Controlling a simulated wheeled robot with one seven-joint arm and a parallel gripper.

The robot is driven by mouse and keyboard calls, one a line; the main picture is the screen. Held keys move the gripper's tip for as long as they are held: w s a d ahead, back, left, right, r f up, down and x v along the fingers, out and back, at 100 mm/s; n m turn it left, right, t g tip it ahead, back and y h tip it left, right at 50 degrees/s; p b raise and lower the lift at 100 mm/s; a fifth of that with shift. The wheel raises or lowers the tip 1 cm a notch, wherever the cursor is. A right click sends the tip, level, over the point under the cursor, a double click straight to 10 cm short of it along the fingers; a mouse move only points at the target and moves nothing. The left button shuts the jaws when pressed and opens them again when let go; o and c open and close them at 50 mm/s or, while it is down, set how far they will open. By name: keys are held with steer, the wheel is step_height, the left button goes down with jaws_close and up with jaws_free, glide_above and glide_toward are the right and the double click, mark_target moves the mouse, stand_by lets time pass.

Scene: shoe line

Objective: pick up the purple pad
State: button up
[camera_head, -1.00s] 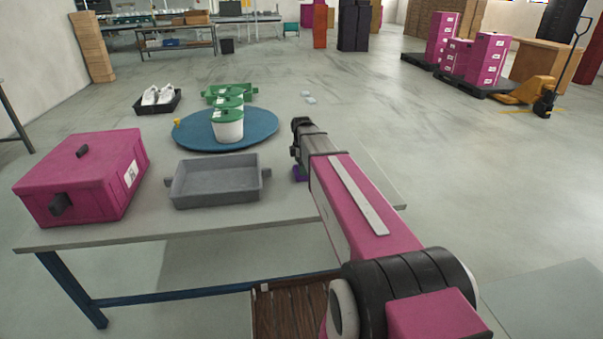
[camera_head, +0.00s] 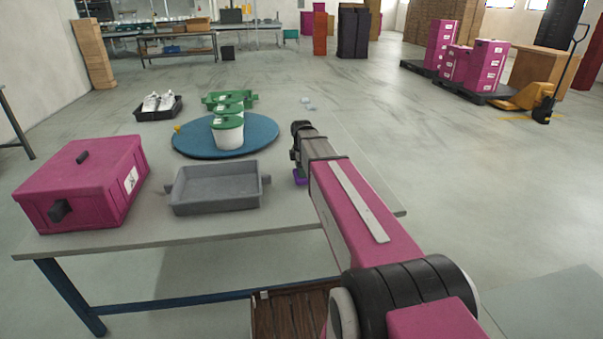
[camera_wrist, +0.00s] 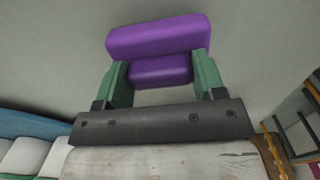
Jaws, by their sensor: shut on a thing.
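The purple pad (camera_wrist: 158,37) shows clearly in the wrist view as a wide purple slab with a smaller purple block below it. My gripper (camera_wrist: 161,70) has its two green fingers on either side of the smaller block, shut on it. In the head view only a small piece of the purple pad (camera_head: 300,177) shows at the left of my arm's end, near the right part of the table. My arm hides the rest and the fingers. I cannot tell whether the pad touches the table top.
A grey tray (camera_head: 217,200) stands on the table (camera_head: 250,222) left of my gripper. A magenta box (camera_head: 85,185) is at the far left. Behind the tray, a blue round mat (camera_head: 190,147) carries white tubs with green lids (camera_head: 228,135). A black tray with white shoes (camera_head: 157,103) stands farther back.

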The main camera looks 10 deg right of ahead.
step_height(320, 180, up, 3)
steer(key=shift+s+a, duration=0.15)
steer(key=s+a+r, duration=0.6)
steer(key=a, duration=0.3)
steer(key=shift+s+a+r, duration=0.15)
steer(key=shift+a+r, duration=0.05)
steer(key=shift+r, duration=0.05)
steer(key=shift+o, duration=0.4)
